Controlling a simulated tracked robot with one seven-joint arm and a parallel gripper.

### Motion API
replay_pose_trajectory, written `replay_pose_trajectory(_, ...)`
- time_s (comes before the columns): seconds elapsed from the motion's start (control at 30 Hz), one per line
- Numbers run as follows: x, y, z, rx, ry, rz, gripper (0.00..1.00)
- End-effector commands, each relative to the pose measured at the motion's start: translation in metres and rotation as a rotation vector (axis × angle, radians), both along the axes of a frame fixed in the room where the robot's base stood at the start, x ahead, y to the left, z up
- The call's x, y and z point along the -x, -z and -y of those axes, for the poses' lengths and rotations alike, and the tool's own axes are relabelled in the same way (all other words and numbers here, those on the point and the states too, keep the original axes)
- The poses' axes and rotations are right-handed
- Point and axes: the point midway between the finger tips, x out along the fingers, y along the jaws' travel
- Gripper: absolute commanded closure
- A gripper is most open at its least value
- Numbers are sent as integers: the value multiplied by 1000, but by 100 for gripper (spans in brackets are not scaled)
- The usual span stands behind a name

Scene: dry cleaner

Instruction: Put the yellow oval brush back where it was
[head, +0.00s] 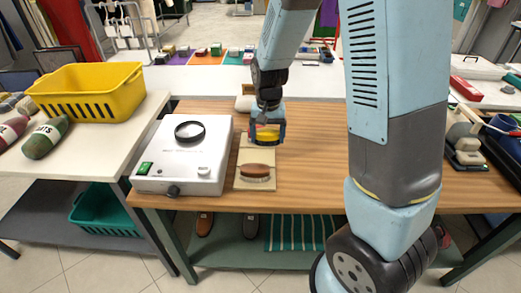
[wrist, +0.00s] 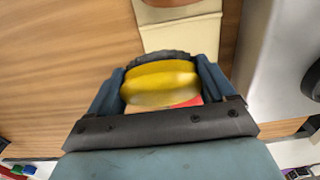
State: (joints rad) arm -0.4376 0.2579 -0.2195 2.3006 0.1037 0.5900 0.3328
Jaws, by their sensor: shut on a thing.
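My gripper (head: 267,134) hangs over the wooden table, just beyond the brown brush in the head view. It is shut on the yellow oval brush (head: 266,127). In the wrist view the yellow brush (wrist: 162,82) sits between the two fingers, with dark bristles along its far side. A brown oval brush (head: 257,172) lies bristles down on the near part of a beige board (head: 242,155). The board (wrist: 180,37) also shows in the wrist view beyond the held brush. I cannot tell the height of the held brush above the board.
A white device (head: 160,180) with a black ring on top stands left of the board. A yellow basket (head: 90,97) is on the white table at left. My arm hides part of the table's right side. An iron-like item (head: 467,152) stands at far right.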

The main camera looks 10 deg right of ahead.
Motion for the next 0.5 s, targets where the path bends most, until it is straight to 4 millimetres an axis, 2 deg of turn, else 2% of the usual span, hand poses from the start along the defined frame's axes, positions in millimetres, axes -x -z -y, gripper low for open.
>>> replay_pose_trajectory(0.23,-15,33,-20,2,1,-2,46)
replay_pose_trajectory(0.5,-22,45,-28,1,1,-1,46)
